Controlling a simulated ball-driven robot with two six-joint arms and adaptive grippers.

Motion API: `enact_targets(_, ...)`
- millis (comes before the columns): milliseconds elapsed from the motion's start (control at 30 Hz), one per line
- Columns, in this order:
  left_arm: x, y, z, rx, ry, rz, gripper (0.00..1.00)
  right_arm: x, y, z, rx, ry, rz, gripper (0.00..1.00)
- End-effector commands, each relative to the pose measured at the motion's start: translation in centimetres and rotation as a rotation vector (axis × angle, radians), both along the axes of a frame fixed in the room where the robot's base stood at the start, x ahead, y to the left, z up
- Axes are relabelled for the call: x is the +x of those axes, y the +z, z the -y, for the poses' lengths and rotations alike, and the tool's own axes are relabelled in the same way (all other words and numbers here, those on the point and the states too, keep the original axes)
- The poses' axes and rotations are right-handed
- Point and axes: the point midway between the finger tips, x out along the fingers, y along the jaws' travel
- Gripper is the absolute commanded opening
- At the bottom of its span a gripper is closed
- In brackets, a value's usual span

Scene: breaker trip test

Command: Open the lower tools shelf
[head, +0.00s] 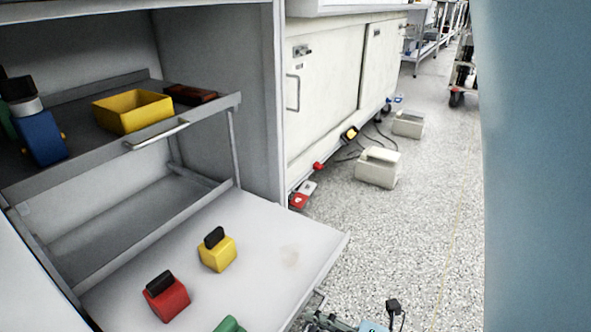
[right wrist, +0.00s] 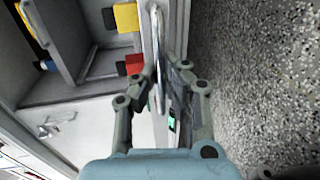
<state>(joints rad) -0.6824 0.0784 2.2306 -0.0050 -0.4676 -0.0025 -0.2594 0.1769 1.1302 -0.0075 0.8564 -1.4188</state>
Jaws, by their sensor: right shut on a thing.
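The lower shelf (head: 275,225) is a pale board that extends out of the grey cabinet, beneath the upper shelf. On it sit a yellow block with a black top (head: 217,250), a red block with a black top (head: 167,297) and a partly cropped green piece (head: 229,325). My right gripper (right wrist: 163,75) is shut on a light bar handle (right wrist: 157,98) at the shelf's front edge. My left gripper is not in view.
The upper shelf (head: 110,152) has its own handle (head: 158,135) and carries a yellow bin (head: 132,112), a blue tool (head: 42,137) and a dark red item (head: 190,94). White boxes (head: 378,168) and cables lie on the speckled floor by white cupboards.

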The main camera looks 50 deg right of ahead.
Motion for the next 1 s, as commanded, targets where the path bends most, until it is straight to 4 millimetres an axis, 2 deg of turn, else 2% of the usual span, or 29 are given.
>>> enact_targets(100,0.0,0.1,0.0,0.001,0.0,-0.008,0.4,-1.6,0.0,0.1,-0.001,0.001,-0.003,0.0)
enact_targets(267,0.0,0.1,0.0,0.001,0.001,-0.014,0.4,-2.7,-0.1,0.2,-0.001,0.001,-0.003,0.0)
enact_targets(700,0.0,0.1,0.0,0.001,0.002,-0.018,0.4,-3.0,-0.1,0.2,-0.001,0.001,-0.002,0.0)
enact_targets(733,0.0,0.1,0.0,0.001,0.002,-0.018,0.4,-3.0,-0.1,0.2,-0.001,0.001,-0.002,0.09)
enact_targets(800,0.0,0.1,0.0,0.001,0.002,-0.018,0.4,-3.0,-0.1,0.2,-0.001,0.0,-0.002,0.18)
enact_targets(1000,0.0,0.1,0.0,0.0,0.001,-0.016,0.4,-2.9,0.0,0.2,0.0,0.0,-0.001,0.19)
